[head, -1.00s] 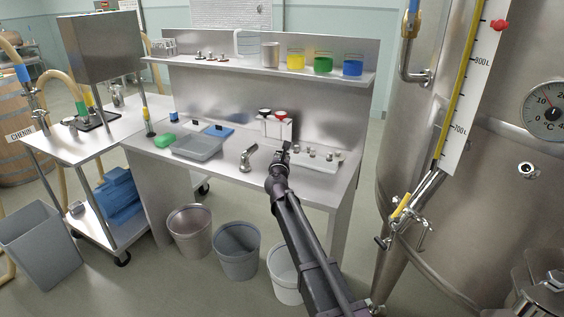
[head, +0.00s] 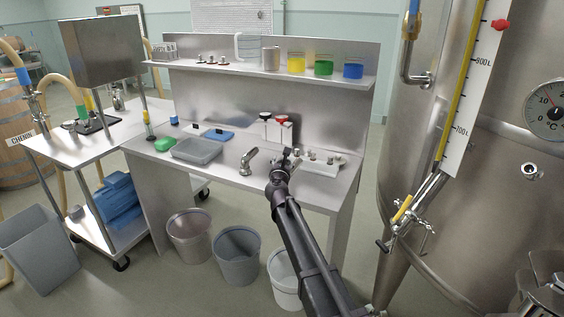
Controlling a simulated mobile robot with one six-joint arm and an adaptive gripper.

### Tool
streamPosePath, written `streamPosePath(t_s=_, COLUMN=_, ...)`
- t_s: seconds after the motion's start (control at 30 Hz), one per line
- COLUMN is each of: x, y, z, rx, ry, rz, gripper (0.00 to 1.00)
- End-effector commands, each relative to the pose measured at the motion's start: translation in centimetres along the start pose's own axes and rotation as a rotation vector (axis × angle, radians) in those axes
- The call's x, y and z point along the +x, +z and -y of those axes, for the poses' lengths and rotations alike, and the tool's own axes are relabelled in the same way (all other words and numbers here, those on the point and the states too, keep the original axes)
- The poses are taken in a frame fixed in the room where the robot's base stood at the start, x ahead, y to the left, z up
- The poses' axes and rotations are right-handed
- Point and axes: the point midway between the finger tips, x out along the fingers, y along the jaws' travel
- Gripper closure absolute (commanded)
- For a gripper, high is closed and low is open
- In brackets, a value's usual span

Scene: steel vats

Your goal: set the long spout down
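A bent shiny metal piece, which looks like a spout (head: 249,161), lies on the steel bench (head: 225,178) left of my gripper. I cannot tell whether it is the long spout. My gripper (head: 288,157) is over the right part of the bench, at the left end of a pale tray (head: 318,170) holding several small metal fittings. The fingers are small and dark here, and my arm hides part of the bench. I cannot see whether anything is held between them.
A grey tub (head: 196,150), a green sponge (head: 164,144) and a blue item (head: 218,135) are on the bench's left. Red- and black-topped items (head: 281,119) stand behind my gripper. A shelf (head: 215,65) runs above. A large steel vat (head: 480,200) stands right. Bins (head: 237,255) stand below.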

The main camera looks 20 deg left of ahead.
Motion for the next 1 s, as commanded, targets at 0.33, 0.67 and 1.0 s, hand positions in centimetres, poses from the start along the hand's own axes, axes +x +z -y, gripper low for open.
streamPosePath(t_s=0.33, x=0.0, y=0.2, z=0.0, rx=0.000, ry=0.000, rz=0.000, gripper=0.29)
streamPosePath(t_s=0.67, x=-2.6, y=0.4, z=0.1, rx=0.000, ry=-0.001, rz=0.000, gripper=0.29)
streamPosePath(t_s=1.0, x=-8.2, y=0.4, z=0.1, rx=0.000, ry=0.000, rz=0.000, gripper=0.29)
